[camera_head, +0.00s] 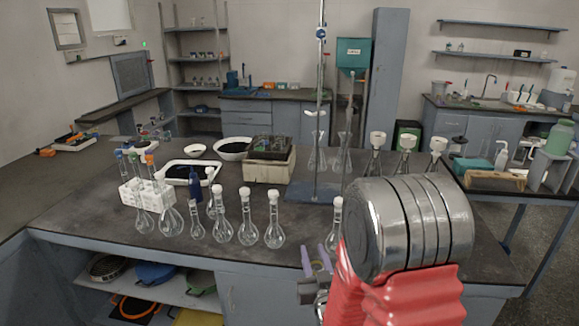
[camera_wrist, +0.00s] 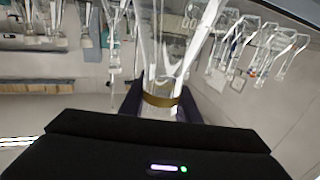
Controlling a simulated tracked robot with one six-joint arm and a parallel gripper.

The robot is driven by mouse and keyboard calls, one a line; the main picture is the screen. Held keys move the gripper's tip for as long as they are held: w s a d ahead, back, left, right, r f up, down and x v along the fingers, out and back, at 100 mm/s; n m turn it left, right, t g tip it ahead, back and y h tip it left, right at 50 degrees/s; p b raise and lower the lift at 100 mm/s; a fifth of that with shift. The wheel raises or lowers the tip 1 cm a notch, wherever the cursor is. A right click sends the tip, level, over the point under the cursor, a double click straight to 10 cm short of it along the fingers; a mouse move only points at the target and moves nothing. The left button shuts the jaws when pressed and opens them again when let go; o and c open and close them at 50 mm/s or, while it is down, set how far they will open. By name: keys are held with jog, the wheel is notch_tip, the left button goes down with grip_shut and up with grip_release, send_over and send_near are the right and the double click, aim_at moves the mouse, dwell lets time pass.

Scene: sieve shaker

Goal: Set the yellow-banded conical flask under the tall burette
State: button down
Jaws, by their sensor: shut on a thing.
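My gripper (camera_head: 314,255) shows purple fingers in the head view, low over the front of the bench and left of my metal wrist. In the wrist view my gripper (camera_wrist: 160,103) is shut on a clear glass flask with a yellow-brown band (camera_wrist: 163,99). The band sits between the two fingers. I cannot make out the held flask clearly in the head view. The tall burette (camera_head: 320,75) stands upright farther back, with a blue part near its top. A blue-grey base plate (camera_head: 315,192) lies below it. My gripper is nearer the camera than this plate.
Several white-stoppered flasks (camera_head: 247,218) stand along the front, left of my gripper. Another stoppered flask (camera_head: 337,212) stands close behind it. A shorter upright (camera_head: 349,120) stands right of the tall burette. Funnel-topped flasks (camera_head: 406,142) stand behind my wrist.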

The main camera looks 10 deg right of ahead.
aim_at(315, 274)
jog(key=s+f, duration=0.1)
jog(key=f, duration=0.1)
jog(key=s+f, duration=0.2)
jog(key=shift+s+f, duration=0.1)
jog(key=shift+s, duration=0.05)
jog(key=shift+s+f, duration=0.3)
jog(key=shift+s, duration=0.1)
